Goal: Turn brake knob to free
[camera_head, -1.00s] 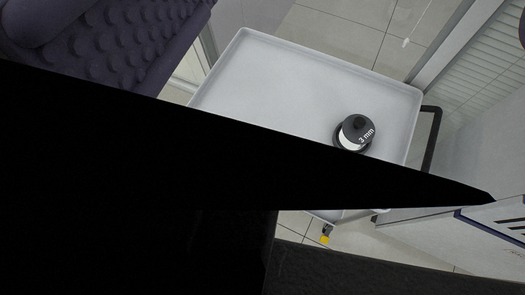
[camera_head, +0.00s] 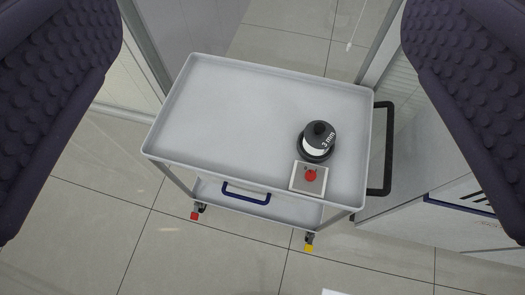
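A red knob (camera_head: 311,175) sits on a small light square plate (camera_head: 299,185) with dark marks, at the front right of the cart's top tray (camera_head: 220,110). I take it to be the brake knob; its exact turn position is too small to read. My gripper (camera_head: 262,75) is open and empty. Its two dark ribbed fingers show at the left and right edges of the view, wide apart, with the cart seen between them. The fingers are clear of the knob.
A black and white round container marked "3 mm" (camera_head: 318,143) stands just behind the knob. The cart has a black handle (camera_head: 382,150) at right, a blue handle (camera_head: 247,193) below, and red and yellow casters. A white cabinet (camera_head: 420,195) stands at right.

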